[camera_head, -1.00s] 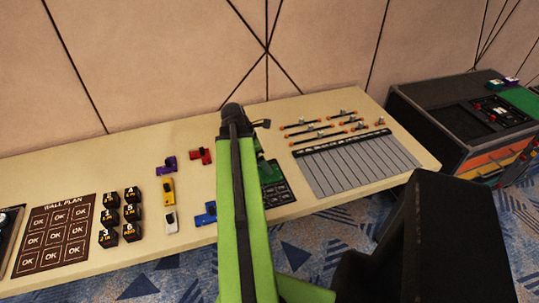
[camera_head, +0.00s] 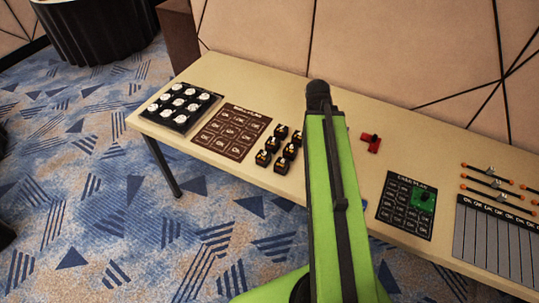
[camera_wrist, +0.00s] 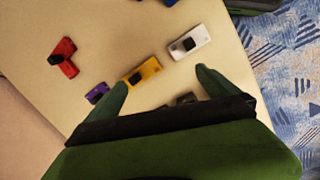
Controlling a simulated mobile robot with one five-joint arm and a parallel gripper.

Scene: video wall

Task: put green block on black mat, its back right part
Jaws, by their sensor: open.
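The black mat (camera_head: 388,212) with pale printed squares lies on the table right of my arm in the head view. The green block (camera_head: 424,198) rests on the back right part of the mat, apart from any gripper. My gripper (camera_wrist: 160,76) is open and empty in the wrist view, its two fingers spread above the table. A yellow toy-like block (camera_wrist: 143,72) and a white one (camera_wrist: 189,42) lie below it near the fingertips. In the head view my own arm hides the gripper.
A red piece (camera_head: 371,143) lies behind the mat; a purple piece (camera_wrist: 97,93) shows in the wrist view. Several black numbered blocks, a brown plan mat (camera_head: 208,126) and a black tray (camera_head: 207,102) stand to the left. Orange-tipped rods and a grey slotted board (camera_head: 488,243) lie right.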

